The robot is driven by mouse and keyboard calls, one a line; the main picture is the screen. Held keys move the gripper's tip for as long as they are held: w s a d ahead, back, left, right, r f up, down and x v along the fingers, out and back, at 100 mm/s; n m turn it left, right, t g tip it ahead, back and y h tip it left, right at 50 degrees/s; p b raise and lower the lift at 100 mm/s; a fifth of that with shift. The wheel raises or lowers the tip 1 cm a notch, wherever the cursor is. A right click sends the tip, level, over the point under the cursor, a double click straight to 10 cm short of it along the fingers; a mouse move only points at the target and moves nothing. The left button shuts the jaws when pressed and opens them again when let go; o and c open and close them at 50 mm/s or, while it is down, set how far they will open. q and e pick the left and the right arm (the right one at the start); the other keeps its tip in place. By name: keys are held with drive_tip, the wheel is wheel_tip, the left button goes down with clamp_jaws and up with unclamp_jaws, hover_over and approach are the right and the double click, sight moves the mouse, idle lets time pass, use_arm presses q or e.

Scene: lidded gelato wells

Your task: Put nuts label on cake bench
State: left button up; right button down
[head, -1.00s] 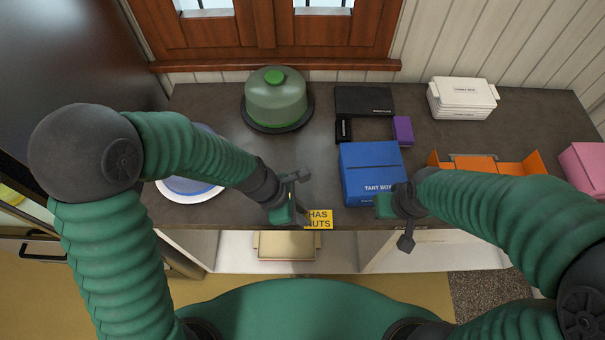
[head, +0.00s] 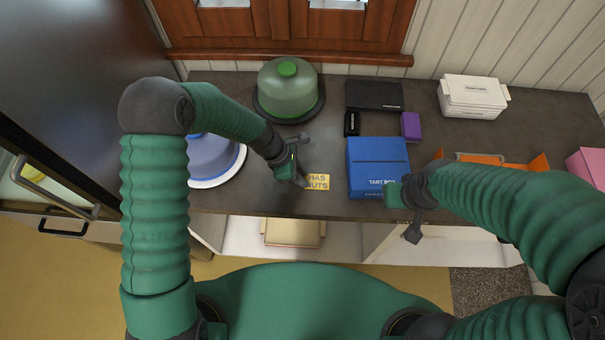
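The yellow nuts label (head: 318,182), reading "HAS NUTS", is over the front part of the dark cake bench (head: 260,196), left of the blue tart box. My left gripper (head: 304,178) is at the label's left edge and appears shut on it, though its fingers are partly hidden. I cannot tell whether the label touches the bench top. My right gripper (head: 408,215) is at the front right corner of the tart box (head: 378,162).
A green cake dome (head: 288,88) stands behind the label, and a blue dome on a white plate (head: 217,180) to its left. Black boxes (head: 374,95), a purple box (head: 411,126), white stacked boxes (head: 472,96) and an orange tray (head: 540,163) lie to the right.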

use_arm(q)
drive_tip(key=shift+o, duration=1.2)
drive_tip(key=shift+a, duration=0.2)
drive_tip(key=shift+o, duration=0.5)
drive_tip(key=shift+a, duration=0.8)
drive_tip(key=v, duration=0.4)
drive_tip(key=d+v, duration=0.1)
drive_tip(key=v, duration=0.1)
drive_tip(key=shift+w+r, duration=0.1)
drive_tip(key=shift+r, duration=0.2)
drive_tip(key=s+a+r+m+t+y, duration=0.1)
drive_tip(key=s+a+r+m, duration=0.3)
drive_tip(key=m, duration=0.5)
drive_tip(key=s+a+r+m+t+y, duration=0.1)
drive_tip(key=s+a+r+m+y, duration=0.2)
drive_tip(key=s+a+m, duration=0.6)
drive_tip(key=shift+a+r+m+y+b, duration=0.3)
drive_tip(key=shift+a+r+m+y, duration=0.1)
drive_tip(key=shift+a, duration=0.4)
use_arm(e)
drive_tip(key=shift+a+f, duration=0.2)
drive_tip(key=shift+a, duration=0.55)
